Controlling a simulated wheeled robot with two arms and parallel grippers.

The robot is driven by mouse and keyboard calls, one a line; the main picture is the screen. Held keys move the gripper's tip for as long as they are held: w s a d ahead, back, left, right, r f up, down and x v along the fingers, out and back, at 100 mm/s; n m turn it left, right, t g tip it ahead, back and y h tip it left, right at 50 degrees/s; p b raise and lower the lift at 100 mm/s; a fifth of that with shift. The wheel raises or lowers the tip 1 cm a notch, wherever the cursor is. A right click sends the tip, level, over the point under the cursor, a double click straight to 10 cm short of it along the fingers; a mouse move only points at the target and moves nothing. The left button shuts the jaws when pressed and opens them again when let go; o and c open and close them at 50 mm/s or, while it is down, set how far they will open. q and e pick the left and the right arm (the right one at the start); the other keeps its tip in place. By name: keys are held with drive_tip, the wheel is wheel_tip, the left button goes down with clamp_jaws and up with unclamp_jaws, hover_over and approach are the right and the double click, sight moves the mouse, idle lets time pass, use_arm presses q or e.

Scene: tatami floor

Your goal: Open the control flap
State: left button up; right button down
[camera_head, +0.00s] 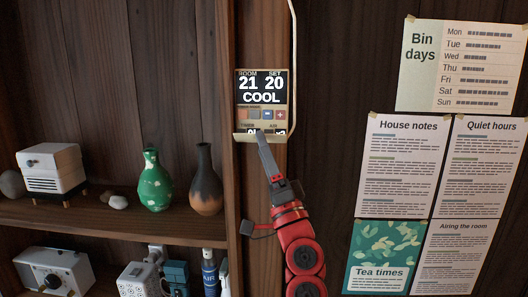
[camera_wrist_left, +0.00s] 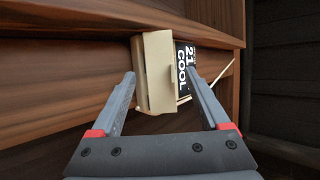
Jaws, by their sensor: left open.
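The control panel (camera_head: 262,87) is a beige wall unit on a wooden post, with a dark display reading ROOM 21, SET 20, COOL. A row of small buttons and a TIMER/AIR row show below the display. In the left wrist view the flap (camera_wrist_left: 157,60) stands out from the panel beside the sideways display (camera_wrist_left: 183,66). My left gripper (camera_head: 262,139) is just below and in front of the flap, open, its fingers either side of it in the wrist picture. Contact cannot be told. My right gripper is not in view.
A pale cable (camera_head: 294,60) runs down beside the panel. Shelves at left hold a green vase (camera_head: 156,185), a dark vase (camera_head: 206,182) and a white appliance (camera_head: 50,168). Paper notices (camera_head: 400,150) hang on the right wall.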

use_arm(q)
drive_tip(key=b+v, duration=0.2)
drive_tip(key=v, duration=1.5)
drive_tip(key=shift+f, duration=0.1)
